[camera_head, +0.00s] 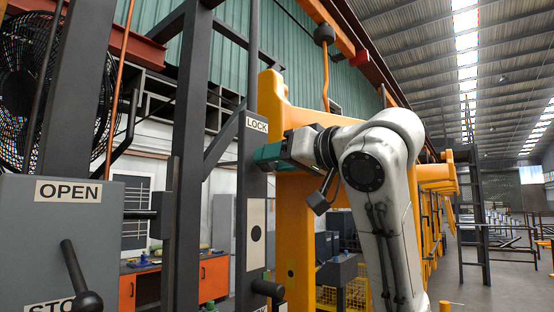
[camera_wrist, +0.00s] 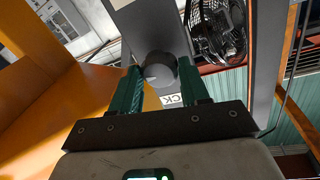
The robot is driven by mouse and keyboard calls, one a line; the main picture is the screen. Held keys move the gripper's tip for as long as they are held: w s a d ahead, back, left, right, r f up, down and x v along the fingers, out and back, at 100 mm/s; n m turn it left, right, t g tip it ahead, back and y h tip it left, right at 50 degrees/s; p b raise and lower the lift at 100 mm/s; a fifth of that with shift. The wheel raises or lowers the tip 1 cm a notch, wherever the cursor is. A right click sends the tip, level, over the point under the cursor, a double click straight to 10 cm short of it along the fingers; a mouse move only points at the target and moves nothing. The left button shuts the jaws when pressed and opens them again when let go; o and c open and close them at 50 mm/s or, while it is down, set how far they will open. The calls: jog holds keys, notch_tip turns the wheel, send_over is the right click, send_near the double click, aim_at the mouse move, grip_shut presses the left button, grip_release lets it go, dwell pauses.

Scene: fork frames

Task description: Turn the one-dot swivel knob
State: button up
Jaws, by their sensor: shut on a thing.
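My gripper (camera_head: 262,156) has teal fingers and reaches the dark grey post (camera_head: 257,185) just below its LOCK label (camera_head: 257,125). In the wrist view its fingers are shut on a round dark knob (camera_wrist: 158,66), one finger on each side. That knob is hidden behind my gripper in the head view. A pale plate with one black dot (camera_head: 256,233) sits lower on the same post. A second dark knob (camera_head: 268,288) sticks out below that plate. I cannot tell which knob the dot marks.
A grey box with an OPEN label (camera_head: 68,191) and a black lever (camera_head: 75,270) stands at left. A yellow frame (camera_head: 292,215) rises close behind my gripper. An orange workbench (camera_head: 213,278) is farther back.

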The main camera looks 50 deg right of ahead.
dwell(0.3)
jog(key=shift+d+f+n+t+y+b, duration=0.2)
jog(key=shift+n+b, duration=0.7)
jog(key=shift+n, duration=2.3)
jog(key=shift+a+r+n+t+y+b, duration=0.2)
jog(key=shift+n+y+b, duration=0.55)
jog(key=shift+n, duration=2.45)
jog(key=shift+d+f+n+t+y+b, duration=0.25)
jog(key=shift+n+b, duration=0.85)
jog(key=shift+n, duration=2.1)
jog(key=shift+a, duration=0.15)
jog(key=o, duration=1)
jog(key=shift+o, duration=0.2)
